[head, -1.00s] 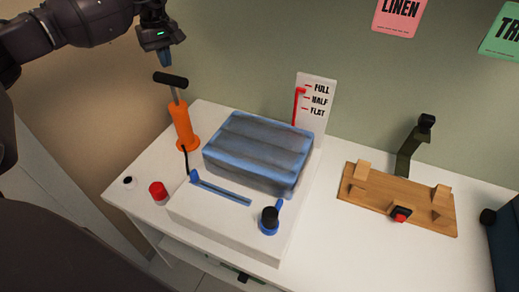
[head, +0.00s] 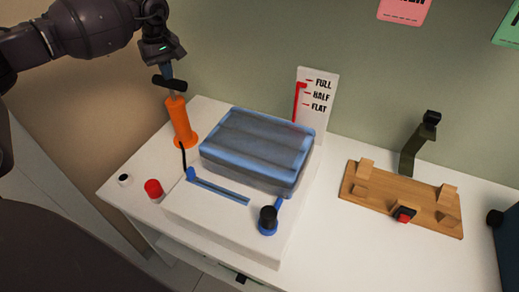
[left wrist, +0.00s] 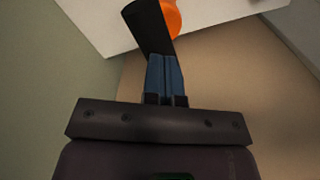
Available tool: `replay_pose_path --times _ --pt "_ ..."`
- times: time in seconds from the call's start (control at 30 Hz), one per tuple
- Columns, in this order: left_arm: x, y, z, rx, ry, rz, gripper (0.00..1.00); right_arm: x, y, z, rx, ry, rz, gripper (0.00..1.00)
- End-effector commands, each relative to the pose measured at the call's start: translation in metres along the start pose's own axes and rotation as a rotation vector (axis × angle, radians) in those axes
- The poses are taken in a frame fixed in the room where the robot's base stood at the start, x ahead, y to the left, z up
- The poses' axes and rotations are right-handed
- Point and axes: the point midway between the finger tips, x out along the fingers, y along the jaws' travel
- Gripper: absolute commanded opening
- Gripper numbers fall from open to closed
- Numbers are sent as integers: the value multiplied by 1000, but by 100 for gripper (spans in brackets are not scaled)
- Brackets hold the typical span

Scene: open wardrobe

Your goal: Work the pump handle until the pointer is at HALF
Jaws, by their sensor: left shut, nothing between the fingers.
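The orange pump (head: 180,122) stands upright at the table's left back, with its black T-handle (head: 172,84) low over the barrel and only a short rod showing. My left gripper (head: 167,74) is shut and empty. Its blue fingertips are against or just above the handle. The left wrist view shows the fingertips (left wrist: 165,65) overlapping the black handle (left wrist: 148,25). The white gauge (head: 318,105) is marked FULL, HALF and FLAT. Its red pointer (head: 298,95) has its tip between HALF and FULL. A blue-grey inflated cushion (head: 258,148) lies before the gauge. My right gripper is not in view.
A red button (head: 153,188) is at front left. A wooden fixture (head: 400,198) and dark bracket (head: 414,145) stand right. White tabletop between is clear.

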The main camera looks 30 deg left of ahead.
Motion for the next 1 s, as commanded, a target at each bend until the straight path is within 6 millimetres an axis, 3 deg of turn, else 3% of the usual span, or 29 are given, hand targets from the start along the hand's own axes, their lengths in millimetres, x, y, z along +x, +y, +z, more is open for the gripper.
replay_pose_path --times 0.4,1.0 --pt "35 -1 0 0 -3 -6 0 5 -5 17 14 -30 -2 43" --pt "-20 0 0 0 1 2 0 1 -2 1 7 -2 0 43"
